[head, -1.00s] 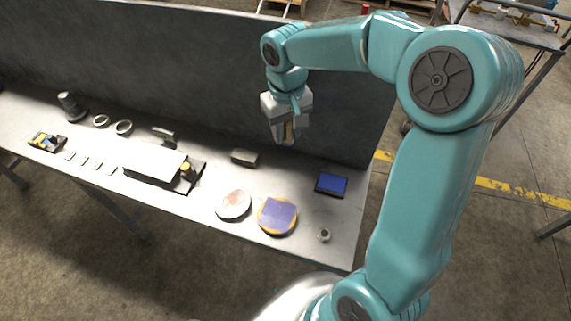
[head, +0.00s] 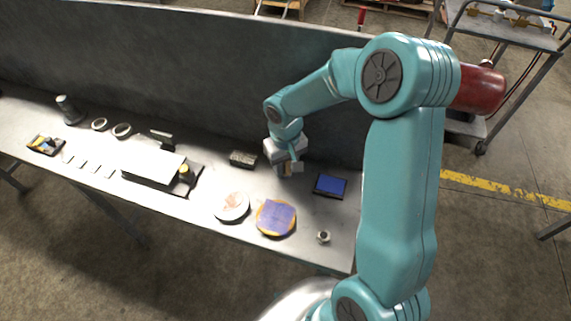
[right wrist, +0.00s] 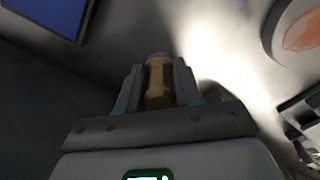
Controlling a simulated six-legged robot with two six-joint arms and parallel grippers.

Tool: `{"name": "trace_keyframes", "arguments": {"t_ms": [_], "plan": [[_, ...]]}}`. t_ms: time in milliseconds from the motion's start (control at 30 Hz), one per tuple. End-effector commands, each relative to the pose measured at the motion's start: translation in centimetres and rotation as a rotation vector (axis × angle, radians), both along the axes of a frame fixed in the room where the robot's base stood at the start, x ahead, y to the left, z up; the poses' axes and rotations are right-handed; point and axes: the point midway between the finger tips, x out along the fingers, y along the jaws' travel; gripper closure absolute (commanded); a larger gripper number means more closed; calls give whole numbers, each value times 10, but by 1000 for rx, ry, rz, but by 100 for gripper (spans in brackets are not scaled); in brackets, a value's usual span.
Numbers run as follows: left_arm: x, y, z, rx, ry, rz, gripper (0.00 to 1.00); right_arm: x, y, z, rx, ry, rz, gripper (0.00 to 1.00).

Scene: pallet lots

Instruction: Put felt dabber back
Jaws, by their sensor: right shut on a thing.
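My right gripper (head: 288,171) is low over the bench, left of the blue pad and behind the round pads. In the right wrist view its two fingers (right wrist: 157,84) are shut on a tan, wooden-looking piece with a pale end, likely the felt dabber (right wrist: 158,86). In the head view the held piece is mostly hidden by the gripper. I cannot tell whether it touches the bench. The blue pad in a dark frame (head: 331,185) lies flat; its corner shows in the right wrist view (right wrist: 48,10). My left gripper is not in view.
A pale round dish with a reddish patch (head: 232,206), an orange disc with a purple cloth (head: 262,222) and a small ring (head: 323,237) lie in front. A grey block (head: 242,158) and a white-topped box (head: 153,164) stand left. A dark panel (head: 200,90) rises behind.

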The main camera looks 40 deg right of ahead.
Motion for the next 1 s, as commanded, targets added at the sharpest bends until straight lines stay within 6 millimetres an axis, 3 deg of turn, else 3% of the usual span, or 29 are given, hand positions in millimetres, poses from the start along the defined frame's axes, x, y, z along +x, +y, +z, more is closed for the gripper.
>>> {"name": "trace_keyframes", "arguments": {"t_ms": [133,167,200,233,467,633,1000], "plan": [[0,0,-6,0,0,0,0,0,0,-5,0,0,0,96],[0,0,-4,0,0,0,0,0,0,-3,0,0,0,56],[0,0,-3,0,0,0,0,0,0,-3,0,0,1,43],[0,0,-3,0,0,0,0,0,0,-3,0,0,1,40],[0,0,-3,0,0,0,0,0,0,-3,0,0,0,40],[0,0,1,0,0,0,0,1,0,9,-2,-2,1,40],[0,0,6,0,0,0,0,1,0,91,-2,-5,1,40]]}}
